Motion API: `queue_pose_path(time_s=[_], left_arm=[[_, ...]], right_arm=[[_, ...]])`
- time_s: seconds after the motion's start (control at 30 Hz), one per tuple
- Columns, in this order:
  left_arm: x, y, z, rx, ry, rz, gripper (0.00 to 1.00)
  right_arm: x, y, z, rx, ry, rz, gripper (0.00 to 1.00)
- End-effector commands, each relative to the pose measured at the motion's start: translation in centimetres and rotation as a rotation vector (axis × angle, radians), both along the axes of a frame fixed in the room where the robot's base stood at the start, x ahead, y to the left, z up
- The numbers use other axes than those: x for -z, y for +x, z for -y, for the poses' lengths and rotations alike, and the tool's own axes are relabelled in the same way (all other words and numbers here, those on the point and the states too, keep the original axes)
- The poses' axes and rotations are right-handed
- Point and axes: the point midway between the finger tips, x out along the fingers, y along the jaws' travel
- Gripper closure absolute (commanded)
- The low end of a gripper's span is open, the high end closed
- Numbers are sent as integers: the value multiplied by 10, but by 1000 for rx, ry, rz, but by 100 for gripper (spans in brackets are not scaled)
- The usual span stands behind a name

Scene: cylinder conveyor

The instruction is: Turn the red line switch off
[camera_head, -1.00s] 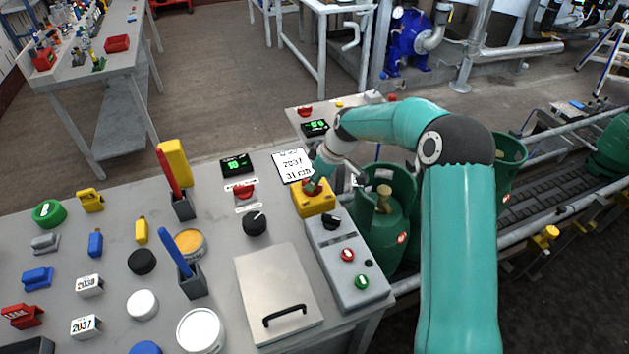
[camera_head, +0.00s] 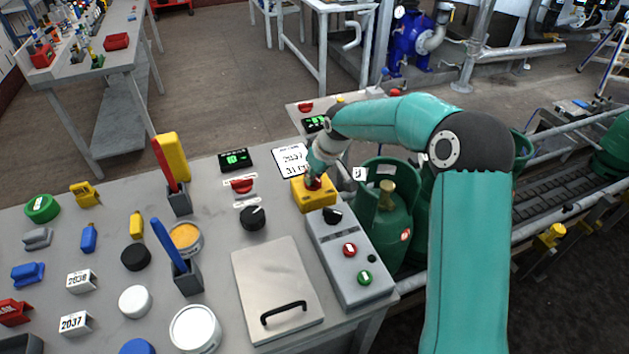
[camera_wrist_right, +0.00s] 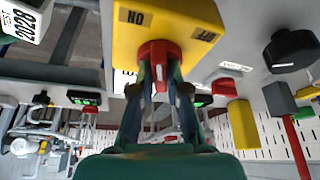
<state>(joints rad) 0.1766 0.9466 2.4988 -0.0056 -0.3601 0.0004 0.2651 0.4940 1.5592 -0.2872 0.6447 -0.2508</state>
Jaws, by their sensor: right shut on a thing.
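The red line switch is a red knob (camera_wrist_right: 158,52) on a yellow box (camera_head: 318,196) at the bench's right side, beside the grey control box. The right wrist view shows the yellow box (camera_wrist_right: 130,25) close up, with ON and OFF labels that appear upside down. My right gripper (camera_head: 313,181) reaches the knob from above. In the right wrist view its two fingers (camera_wrist_right: 159,78) close on either side of the knob's grip. The fingers hide part of the knob, and I cannot tell which label it points to. My left gripper is not in view.
A grey control box (camera_head: 347,261) with a black knob and red and green buttons stands close in front. A white sign (camera_head: 289,158) and a black dial (camera_head: 252,218) are nearby. Green gas cylinders (camera_head: 384,220) stand on the conveyor to the right, beneath my right arm.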

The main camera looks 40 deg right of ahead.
Motion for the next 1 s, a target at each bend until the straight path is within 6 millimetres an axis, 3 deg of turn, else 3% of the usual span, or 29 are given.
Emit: queue_pose_path(time_s=[0.03, 0.5, 1.0], left_arm=[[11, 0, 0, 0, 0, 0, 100], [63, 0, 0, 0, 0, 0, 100], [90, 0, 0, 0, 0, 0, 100]], right_arm=[[3, 1, -1, 41, -2, 5, 100], [4, 2, -3, 489, -1, 7, 100], [0, 2, -4, 939, 2, 4, 100]])
